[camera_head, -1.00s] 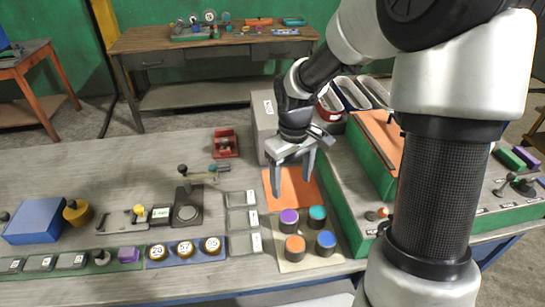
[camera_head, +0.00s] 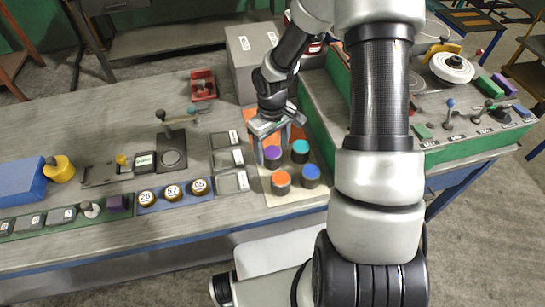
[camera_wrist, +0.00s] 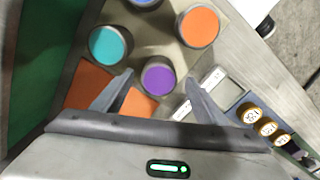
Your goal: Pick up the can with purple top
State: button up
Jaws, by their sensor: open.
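The can with the purple top (camera_head: 272,153) stands upright on a pale board on the workbench, at the back left of a group of cans. In the wrist view its purple top (camera_wrist: 157,80) lies ahead of and roughly between the fingertips. My gripper (camera_head: 277,146) is open and empty, just above and behind this can. In the wrist view the two fingers of my gripper (camera_wrist: 158,84) are spread apart, one on each side of the purple top. I cannot tell how far the tips are above the can.
Close by stand a teal-topped can (camera_head: 300,148), an orange-topped can (camera_head: 281,179) and a blue-topped can (camera_head: 311,173). Grey label plates (camera_head: 229,159) lie to the left. A grey box (camera_head: 251,52) and a green-sided console (camera_head: 318,110) stand behind and to the right.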

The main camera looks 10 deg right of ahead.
aim_at(273, 152)
notch_tip(273, 152, down, 4)
jog(key=shift+d+f, duration=0.1)
jog(key=c, duration=1.3)
